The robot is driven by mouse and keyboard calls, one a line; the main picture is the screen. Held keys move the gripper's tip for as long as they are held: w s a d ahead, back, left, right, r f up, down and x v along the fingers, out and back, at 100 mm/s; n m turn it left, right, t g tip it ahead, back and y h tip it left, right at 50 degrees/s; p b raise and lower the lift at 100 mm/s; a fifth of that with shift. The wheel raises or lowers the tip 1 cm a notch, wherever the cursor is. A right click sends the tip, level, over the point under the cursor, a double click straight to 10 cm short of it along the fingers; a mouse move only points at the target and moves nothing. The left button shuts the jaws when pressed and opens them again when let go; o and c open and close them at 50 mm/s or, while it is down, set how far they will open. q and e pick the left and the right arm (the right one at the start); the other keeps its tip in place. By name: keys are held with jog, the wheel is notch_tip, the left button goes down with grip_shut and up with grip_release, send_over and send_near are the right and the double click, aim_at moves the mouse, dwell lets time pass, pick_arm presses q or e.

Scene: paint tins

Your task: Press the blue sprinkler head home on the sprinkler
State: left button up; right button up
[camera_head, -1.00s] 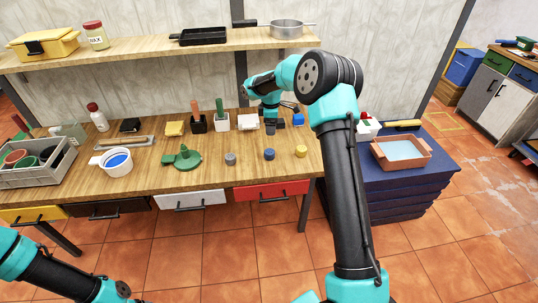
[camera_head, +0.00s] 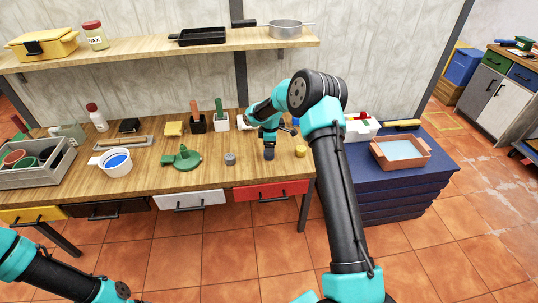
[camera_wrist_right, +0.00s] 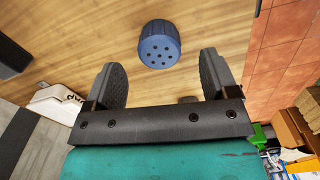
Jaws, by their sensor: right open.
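The blue sprinkler head (camera_head: 269,155), a short round piece, stands on the bench near its front edge. The right wrist view shows its top with several dark holes (camera_wrist_right: 159,46). My right gripper (camera_head: 269,144) is over it, pointing down. Its two fingers are apart (camera_wrist_right: 161,62), and the head lies just beyond the fingertips, between their lines and not gripped. The green piece (camera_head: 183,158), which looks like the sprinkler, rests on the bench to the left. My left arm shows at the lower left, but its gripper is out of frame.
A grey round piece (camera_head: 230,159) and a yellow one (camera_head: 300,151) flank the blue head. A white pot with blue inside (camera_head: 117,161) stands further left. Brush holders (camera_head: 221,122) stand behind. Drawers lie under the front edge.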

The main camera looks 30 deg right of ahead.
jog(key=shift+w+a+f, duration=0.1)
jog(key=shift+f, duration=1.2)
jog(key=shift+w+a+f, duration=0.1)
jog(key=shift+f, duration=1.2)
jog(key=c, duration=1)
jog(key=shift+r, duration=0.15)
jog(key=shift+r, duration=1.6)
jog(key=shift+s+a+r, duration=0.1)
jog(key=shift+s, duration=0.25)
jog(key=s+a+r, duration=0.1)
jog(key=s+a, duration=0.7)
jog(key=s, duration=0.5)
jog(key=shift+r, duration=0.2)
